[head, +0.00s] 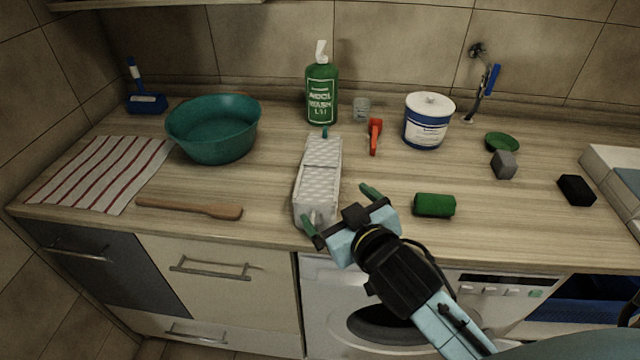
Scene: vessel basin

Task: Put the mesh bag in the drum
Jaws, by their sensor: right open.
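A long pale grey-white piece with a mesh-like texture and a small green tip, which looks like the mesh bag (320,172), lies on the counter in the middle, lengthwise away from me. My right gripper (335,203) is open at its near end, with one green finger to each side in the picture. I cannot tell whether the fingers touch it or are above it. The washing machine (322,292) is under the counter, with a dark round front (372,322) that looks like the drum opening or door glass. My right arm hides part of it. My left gripper is not in view.
A teal basin (212,145), striped cloth (100,172) and wooden spoon (190,208) are at left. A green bottle (322,92), red peg-like item (375,135) and white-blue tub (427,122) stand behind. A green sponge (434,205) lies right of my gripper.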

